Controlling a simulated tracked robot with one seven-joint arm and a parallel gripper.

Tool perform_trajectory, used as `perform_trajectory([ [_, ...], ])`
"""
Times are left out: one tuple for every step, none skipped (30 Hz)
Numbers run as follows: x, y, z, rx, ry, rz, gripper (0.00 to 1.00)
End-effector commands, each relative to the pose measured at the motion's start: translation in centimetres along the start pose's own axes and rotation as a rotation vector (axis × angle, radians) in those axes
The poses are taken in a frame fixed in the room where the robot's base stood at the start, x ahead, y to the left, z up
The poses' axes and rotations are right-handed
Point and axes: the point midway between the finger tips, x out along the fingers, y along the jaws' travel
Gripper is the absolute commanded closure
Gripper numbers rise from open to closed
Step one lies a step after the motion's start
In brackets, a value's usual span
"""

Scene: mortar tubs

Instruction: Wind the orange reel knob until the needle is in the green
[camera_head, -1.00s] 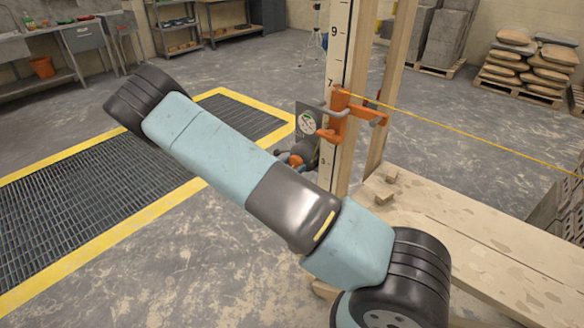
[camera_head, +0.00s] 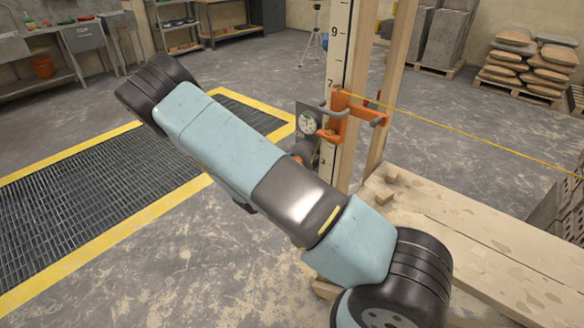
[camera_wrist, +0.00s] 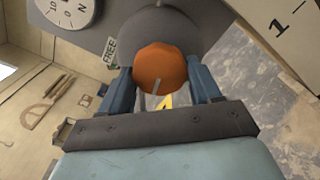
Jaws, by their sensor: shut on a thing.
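The orange reel knob (camera_wrist: 160,68) sits on a grey round reel housing (camera_wrist: 160,28) in the wrist view. My gripper (camera_wrist: 160,85) has its two blue fingers on either side of the knob, shut on it. In the head view my arm hides most of the reel and the gripper; a bit of the orange knob (camera_head: 297,158) shows. The dial (camera_head: 306,124) with its white face and a green part stands just above, on a grey plate. In the wrist view only part of the dial (camera_wrist: 68,8) shows, and its needle cannot be read.
A wooden post with a numbered scale (camera_head: 336,60) stands beside the reel. An orange clamp (camera_head: 350,112) holds a yellow line (camera_head: 470,142) running right. Planks (camera_head: 480,235) lie at right; a floor grating (camera_head: 90,200) is at left.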

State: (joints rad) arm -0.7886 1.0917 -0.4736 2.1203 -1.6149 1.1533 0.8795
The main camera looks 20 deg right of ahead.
Motion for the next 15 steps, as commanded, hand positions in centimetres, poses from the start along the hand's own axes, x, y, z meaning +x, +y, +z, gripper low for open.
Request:
perform_trajectory([
  [-0.06, -0.19, 0.0, 0.015, 0.001, -0.004, 0.68],
  [-0.06, -0.2, 0.0, 0.024, 0.001, -0.004, 0.68],
  [-0.06, -0.21, 0.01, 0.036, 0.001, -0.004, 0.68],
  [-0.06, -0.21, 0.01, 0.043, 0.001, -0.004, 0.68],
  [-0.06, -0.22, 0.01, 0.049, 0.001, -0.004, 0.68],
  [-0.06, -0.23, 0.01, 0.056, 0.001, -0.004, 0.68],
  [-0.06, -0.23, 0.01, 0.06, 0.001, -0.004, 0.68],
  [-0.06, -0.24, 0.02, 0.064, 0.001, -0.004, 0.68],
  [-0.06, -0.25, 0.02, 0.068, 0.001, -0.005, 0.68],
  [-0.06, -0.26, 0.02, 0.07, 0.001, -0.005, 0.68],
  [-0.06, -0.26, 0.02, 0.071, 0.001, -0.005, 0.68],
  [-0.06, -0.28, 0.02, 0.072, 0.001, -0.005, 0.68],
  [-0.06, -0.28, 0.02, 0.072, 0.001, -0.005, 0.68],
  [-0.07, -0.29, 0.03, 0.072, 0.001, -0.005, 0.68],
  [-0.07, -0.3, 0.02, 0.072, 0.001, -0.005, 0.68],
])
